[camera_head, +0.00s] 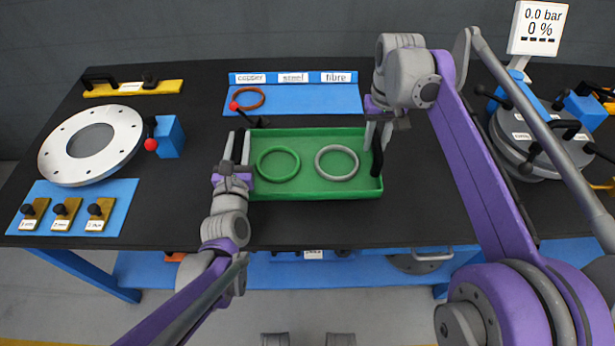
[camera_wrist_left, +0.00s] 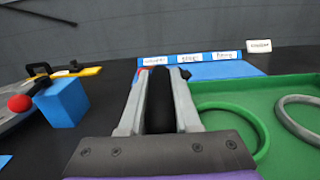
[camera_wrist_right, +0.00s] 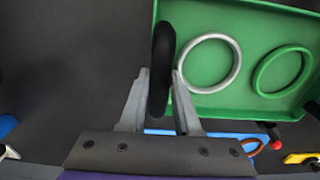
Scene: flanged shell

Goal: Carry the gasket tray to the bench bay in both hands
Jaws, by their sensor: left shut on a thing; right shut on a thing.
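The green gasket tray (camera_head: 318,188) is at the middle of the black bench, with a green ring (camera_head: 278,164) on the left and a grey ring (camera_head: 337,163) on the right inside it. My left gripper (camera_head: 238,147) is shut on the tray's black left handle, which shows between the fingers in the left wrist view (camera_wrist_left: 160,100). My right gripper (camera_head: 375,135) is shut on the black right handle (camera_head: 377,158), also between the fingers in the right wrist view (camera_wrist_right: 161,70). I cannot tell whether the tray touches the bench.
A blue mat (camera_head: 310,98) labelled copper, steel and fibre lies behind the tray, with a copper-brown ring (camera_head: 248,98) on it. A grey flange (camera_head: 91,145) and a blue block with a red knob (camera_head: 167,137) stand left. A round lidded shell (camera_head: 530,143) stands right.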

